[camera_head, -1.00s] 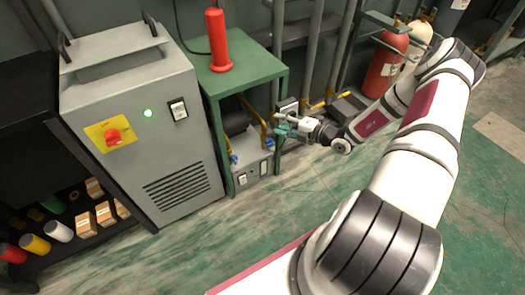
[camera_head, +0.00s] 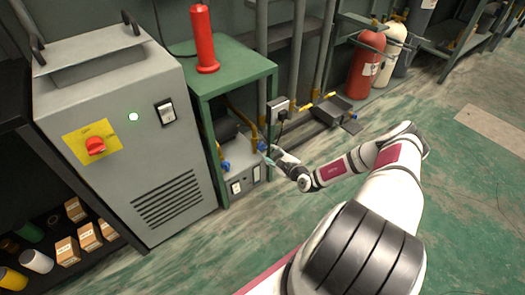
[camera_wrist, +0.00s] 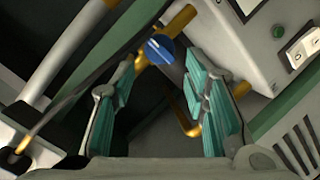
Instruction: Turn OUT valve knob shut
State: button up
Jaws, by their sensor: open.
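A blue valve knob (camera_head: 262,146) sits on the yellow pipework at the right of the pale pump unit (camera_head: 240,172), under the green stand. A second blue knob (camera_head: 226,166) is at the unit's left; no label is readable, so I cannot tell which is OUT. My gripper (camera_head: 271,156) is at the right-hand knob's front right. In the wrist view, my gripper (camera_wrist: 162,75) has its teal-padded fingers apart, with nothing between them. One blue knob (camera_wrist: 159,49) appears just beyond the fingertips, nearer the left one. I see no clear contact.
The green stand (camera_head: 232,70) has a red cylinder (camera_head: 203,40) on top; its leg is close to my gripper. A grey machine (camera_head: 130,130) with a red rotary switch (camera_head: 95,146) is at left. A socket box (camera_head: 279,108) is behind. Floor at right is clear.

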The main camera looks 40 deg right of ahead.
aim_at(263, 148)
jog(key=b+x, duration=0.2)
jog(key=x, duration=0.5)
jog(key=shift+w, duration=0.2)
jog(key=shift+c, duration=0.2)
jog(key=c, duration=0.8)
